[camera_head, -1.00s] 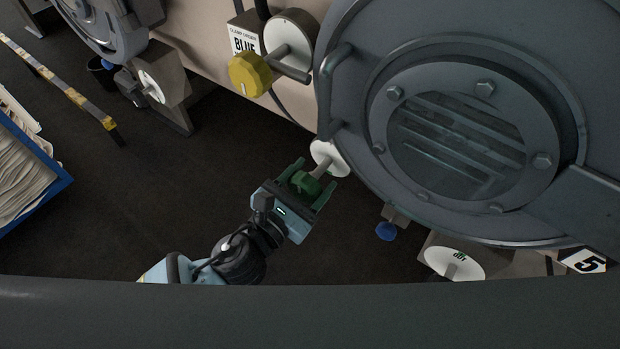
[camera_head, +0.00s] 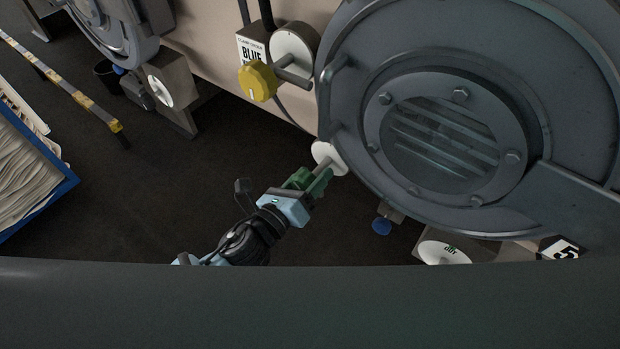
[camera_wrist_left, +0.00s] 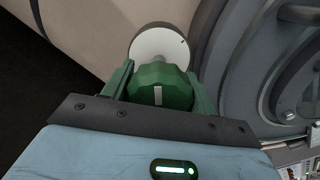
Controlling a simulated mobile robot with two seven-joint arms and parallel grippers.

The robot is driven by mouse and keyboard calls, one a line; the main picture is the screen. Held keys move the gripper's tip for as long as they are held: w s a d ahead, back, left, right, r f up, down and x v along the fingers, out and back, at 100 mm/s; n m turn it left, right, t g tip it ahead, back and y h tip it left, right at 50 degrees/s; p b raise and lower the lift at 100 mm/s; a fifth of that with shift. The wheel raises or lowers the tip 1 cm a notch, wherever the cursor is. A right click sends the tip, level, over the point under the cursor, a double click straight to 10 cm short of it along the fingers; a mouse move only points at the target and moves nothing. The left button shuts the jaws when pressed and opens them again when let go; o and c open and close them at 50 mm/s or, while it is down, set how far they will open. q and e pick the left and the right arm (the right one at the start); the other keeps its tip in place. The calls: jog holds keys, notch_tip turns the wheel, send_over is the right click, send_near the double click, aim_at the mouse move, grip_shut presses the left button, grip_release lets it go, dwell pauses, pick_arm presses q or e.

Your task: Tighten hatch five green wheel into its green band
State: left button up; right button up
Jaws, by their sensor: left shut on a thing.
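The green wheel (camera_wrist_left: 158,84) sits on a short shaft in front of a white round dial (camera_wrist_left: 162,40) by the hatch's lower left edge. A pale pointer mark on the wheel faces the left wrist view. My left gripper (camera_wrist_left: 160,88) is shut on the green wheel, one green finger on each side. In the head view my left gripper (camera_head: 309,182) is rolled and largely covers the wheel; the white dial (camera_head: 328,157) shows behind it. I cannot make out a green band on the dial. The hatch (camera_head: 450,120) is a grey round door, closed. My right gripper is not in view.
A blue bin (camera_head: 45,190) stands at far left.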

pick_arm(q)
jog(key=n, duration=0.2)
jog(key=shift+n, duration=0.4)
jog(key=n, duration=0.2)
jog(key=shift+n, duration=0.4)
jog(key=n, duration=0.4)
jog(key=shift+w+a+f, duration=0.1)
jog(key=shift+f, duration=0.05)
jog(key=n, duration=1)
jog(key=shift+f, duration=0.15)
jog(key=n, duration=0.5)
jog(key=shift+n, duration=0.4)
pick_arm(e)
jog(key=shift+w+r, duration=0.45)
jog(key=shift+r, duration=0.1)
